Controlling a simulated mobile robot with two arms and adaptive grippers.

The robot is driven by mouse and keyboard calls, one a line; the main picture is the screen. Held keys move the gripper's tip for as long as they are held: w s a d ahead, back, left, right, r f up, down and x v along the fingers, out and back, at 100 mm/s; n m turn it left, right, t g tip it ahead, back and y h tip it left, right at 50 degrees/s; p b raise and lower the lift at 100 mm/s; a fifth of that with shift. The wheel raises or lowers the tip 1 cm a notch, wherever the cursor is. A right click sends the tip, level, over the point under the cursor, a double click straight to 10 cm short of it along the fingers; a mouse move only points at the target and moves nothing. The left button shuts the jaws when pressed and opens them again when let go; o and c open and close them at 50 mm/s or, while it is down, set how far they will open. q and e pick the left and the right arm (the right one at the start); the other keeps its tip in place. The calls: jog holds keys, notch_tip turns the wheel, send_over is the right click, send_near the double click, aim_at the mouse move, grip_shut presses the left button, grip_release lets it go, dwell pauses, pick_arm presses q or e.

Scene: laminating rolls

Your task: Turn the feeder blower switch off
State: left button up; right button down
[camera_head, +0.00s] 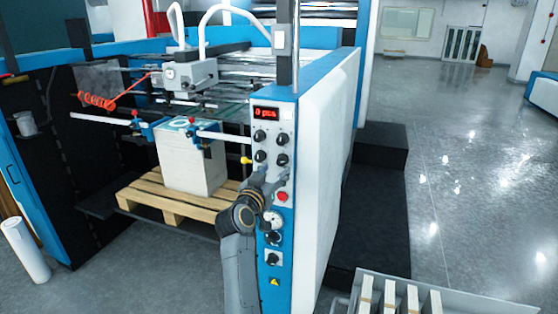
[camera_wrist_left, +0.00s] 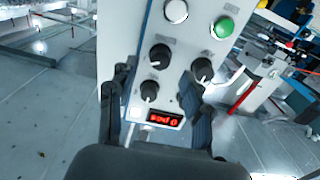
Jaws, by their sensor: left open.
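The blue-edged control panel (camera_head: 287,110) has a red display (camera_head: 266,113) reading "0 pcs" above several black rotary knobs (camera_head: 260,135). The labels are too small to read, so I cannot tell which knob is the feeder blower switch. My left gripper (camera_head: 268,180) is in front of the panel, below the upper knobs. In the left wrist view the panel appears upside down. The open left gripper (camera_wrist_left: 155,78) has its fingers apart, with a black knob (camera_wrist_left: 149,91) showing between them; contact is unclear. The right finger partly covers the panel. My right gripper is not visible.
A white button (camera_wrist_left: 176,11) and green button (camera_wrist_left: 222,27) also show. A paper stack (camera_head: 190,165) on a wooden pallet (camera_head: 170,208) stands left.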

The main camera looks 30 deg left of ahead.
aim_at(280, 163)
pick_arm(q)
jog(key=shift+p+x, duration=0.55)
jog(key=shift+x, duration=1.5)
grip_shut()
